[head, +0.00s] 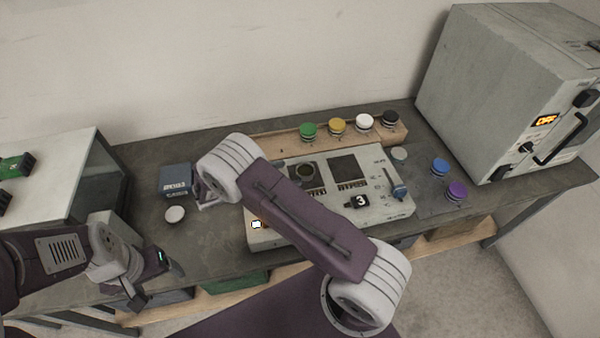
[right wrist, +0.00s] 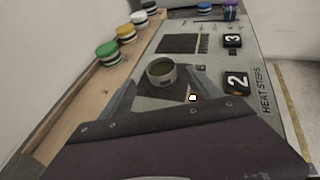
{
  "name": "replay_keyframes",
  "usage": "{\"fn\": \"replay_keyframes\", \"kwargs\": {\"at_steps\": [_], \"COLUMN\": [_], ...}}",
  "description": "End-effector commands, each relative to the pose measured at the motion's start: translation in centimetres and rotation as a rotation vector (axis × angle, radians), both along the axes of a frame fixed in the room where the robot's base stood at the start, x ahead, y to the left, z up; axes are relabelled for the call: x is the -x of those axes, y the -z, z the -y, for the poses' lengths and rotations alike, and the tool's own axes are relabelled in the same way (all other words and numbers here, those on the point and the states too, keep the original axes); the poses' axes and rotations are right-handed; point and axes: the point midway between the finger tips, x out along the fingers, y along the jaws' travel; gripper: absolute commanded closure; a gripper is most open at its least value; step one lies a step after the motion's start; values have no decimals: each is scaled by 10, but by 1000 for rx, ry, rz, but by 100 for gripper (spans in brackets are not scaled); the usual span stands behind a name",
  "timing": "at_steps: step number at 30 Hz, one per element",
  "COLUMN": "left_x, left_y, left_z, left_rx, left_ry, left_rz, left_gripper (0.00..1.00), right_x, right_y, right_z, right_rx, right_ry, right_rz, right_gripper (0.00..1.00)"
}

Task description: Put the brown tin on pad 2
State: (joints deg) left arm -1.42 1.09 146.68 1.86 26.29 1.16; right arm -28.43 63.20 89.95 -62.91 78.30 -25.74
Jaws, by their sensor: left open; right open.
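A squat round tin (head: 305,173) with a dark olive-brown top and a pale band stands upright on a dark square pad on the pale panel (head: 400,208). In the right wrist view the tin (right wrist: 162,71) is on the pad (right wrist: 150,90) in line with the number 2 plate (right wrist: 237,82). My right gripper (right wrist: 162,80) is open, with a finger on either side of the tin's near side. I cannot tell whether they touch it. My left gripper (head: 148,279) is open and empty at the front left, away from the panel.
An empty pad (head: 349,168) lies beside the tin, near the number 3 plate (head: 360,202). A wooden rack (head: 270,142) behind holds several coloured tins. A blue tin (head: 439,166) and a purple tin (head: 457,190) stand right. A blue box (head: 175,179) and white-topped tin (head: 174,214) stand left.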

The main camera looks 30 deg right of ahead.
Motion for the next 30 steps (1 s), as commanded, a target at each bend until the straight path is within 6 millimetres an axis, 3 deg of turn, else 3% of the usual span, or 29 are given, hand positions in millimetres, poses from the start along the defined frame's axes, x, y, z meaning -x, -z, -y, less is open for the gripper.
{"fn": "replay_keyframes", "kwargs": {"at_steps": [6, 11, 14, 17, 18, 22, 24, 27, 30], "left_x": [0, 0, 0, 0, 0, 0, 0, 0, 0], "left_y": [7, 7, 6, 6, 6, 7, 7, 7, 7], "left_z": [0, 0, 0, 0, 0, 0, 0, 0, 0], "left_rx": [0, 0, 0, 0, 0, 0, 0, 0, 0], "left_ry": [0, 0, 0, 0, 0, 0, 0, 0, 0], "left_rz": [0, 0, 0, 0, 0, 0, 0, 0, 0], "left_gripper": [24, 24, 24, 24, 24, 24, 24, 24, 24], "right_x": [5, 6, 18, 56, 77, 136, 155, 168, 172], "right_y": [-12, -14, -16, -16, -17, -23, -30, -39, -44], "right_z": [-30, -34, -24, -7, -4, -14, -24, -32, -33], "right_rx": [0, -3, -76, -294, -408, -752, -893, -1022, -1082], "right_ry": [0, 3, 71, 283, 405, 850, 1075, 1321, 1454], "right_rz": [0, -1, 15, 87, 141, 401, 567, 774, 900], "right_gripper": [28, 28, 28, 28, 28, 28, 28, 28, 28]}}
